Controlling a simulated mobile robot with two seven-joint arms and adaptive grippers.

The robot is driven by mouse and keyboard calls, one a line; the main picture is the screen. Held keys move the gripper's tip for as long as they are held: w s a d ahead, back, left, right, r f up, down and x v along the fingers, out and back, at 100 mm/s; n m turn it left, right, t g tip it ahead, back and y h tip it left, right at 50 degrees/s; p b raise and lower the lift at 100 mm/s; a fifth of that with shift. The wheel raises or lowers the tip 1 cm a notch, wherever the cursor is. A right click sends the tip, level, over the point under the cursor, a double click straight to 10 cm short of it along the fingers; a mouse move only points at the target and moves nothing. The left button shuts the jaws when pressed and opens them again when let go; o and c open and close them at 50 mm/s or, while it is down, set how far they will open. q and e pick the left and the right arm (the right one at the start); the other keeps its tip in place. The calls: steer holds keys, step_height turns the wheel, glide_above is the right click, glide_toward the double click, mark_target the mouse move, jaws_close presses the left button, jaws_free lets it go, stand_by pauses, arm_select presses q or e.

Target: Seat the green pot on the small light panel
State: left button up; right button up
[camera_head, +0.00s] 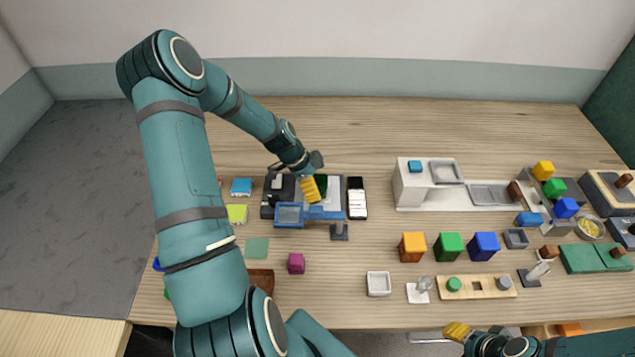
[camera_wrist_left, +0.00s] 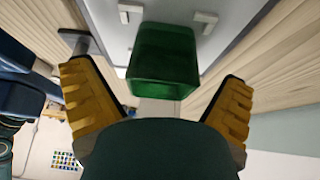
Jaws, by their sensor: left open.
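The green pot (camera_head: 321,181) is dark green and partly hidden behind my left gripper (camera_head: 312,187) in the head view. In the left wrist view the pot (camera_wrist_left: 163,60) shows between the two yellow fingers of my left gripper (camera_wrist_left: 155,75), with a gap on both sides. The gripper is open. The pot appears over a light grey panel (camera_head: 335,187), which also shows in the left wrist view (camera_wrist_left: 110,30), with small white brackets near the pot. I cannot tell whether the pot rests flat. My right gripper (camera_head: 457,331) is at the bottom edge, its opening unclear.
A blue frame (camera_head: 289,215) stands in front of the panel, and a black-and-white block (camera_head: 357,198) is to its right. A magenta cube (camera_head: 296,263) and a white dish (camera_head: 379,284) lie nearer. The wood behind the panel is clear.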

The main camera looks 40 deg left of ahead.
arm_select(q)
steer(key=v, duration=1.2)
steer(key=shift+s, duration=0.1)
